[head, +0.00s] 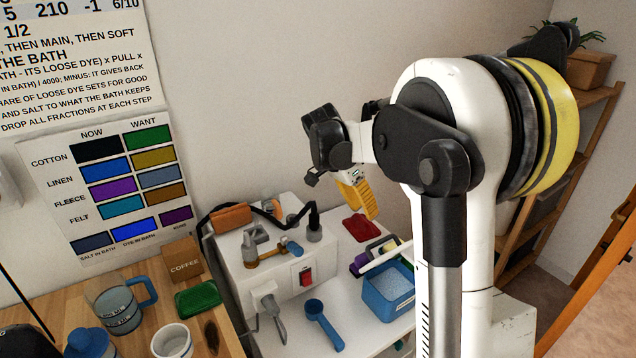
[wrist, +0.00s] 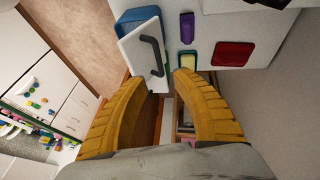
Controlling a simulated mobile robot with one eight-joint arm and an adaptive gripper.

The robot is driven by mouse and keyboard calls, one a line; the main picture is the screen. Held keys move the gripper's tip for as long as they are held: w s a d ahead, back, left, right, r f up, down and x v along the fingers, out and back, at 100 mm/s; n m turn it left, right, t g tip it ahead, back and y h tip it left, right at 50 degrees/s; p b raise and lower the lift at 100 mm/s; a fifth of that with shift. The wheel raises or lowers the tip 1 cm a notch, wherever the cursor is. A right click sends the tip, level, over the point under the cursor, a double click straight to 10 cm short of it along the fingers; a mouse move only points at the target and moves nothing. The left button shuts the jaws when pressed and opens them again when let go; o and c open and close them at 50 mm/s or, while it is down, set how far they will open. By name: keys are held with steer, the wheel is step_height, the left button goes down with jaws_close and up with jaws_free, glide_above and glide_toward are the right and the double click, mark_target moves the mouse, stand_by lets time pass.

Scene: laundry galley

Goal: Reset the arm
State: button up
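My gripper (head: 368,212) hangs high over the white worktop in the head view, its yellow fingers pointing down. My arm rises on the right of that view and hides part of the wall and worktop. In the wrist view my gripper (wrist: 160,78) shows two curved yellow fingers spread apart. Nothing is held between them. A white lid with a black handle (wrist: 146,52) lies beyond and below the left fingertip, apart from the fingers as far as I can tell.
Below stand a blue tub (head: 388,292), a blue scoop (head: 323,325), a red cloth-like piece (head: 361,227) and a white machine with a red switch (head: 303,276). A wooden counter at left holds a jug (head: 117,308) and white cup (head: 172,341). Wooden shelves (head: 562,150) stand right.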

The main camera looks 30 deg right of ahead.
steer(key=s+a+n+t+y+b, duration=0.1)
steer(key=s+a+n+t, duration=0.3)
steer(key=s+a+n, duration=0.4)
steer(key=s+a+n+t+y+b, duration=0.2)
steer(key=s+a+n+t, duration=0.3)
steer(key=a, duration=1)
steer(key=s+n+y, duration=0.1)
steer(key=s+n, duration=0.2)
steer(key=s, duration=0.2)
steer(key=shift+f+n+y, duration=0.3)
steer(key=shift+f, duration=0.1)
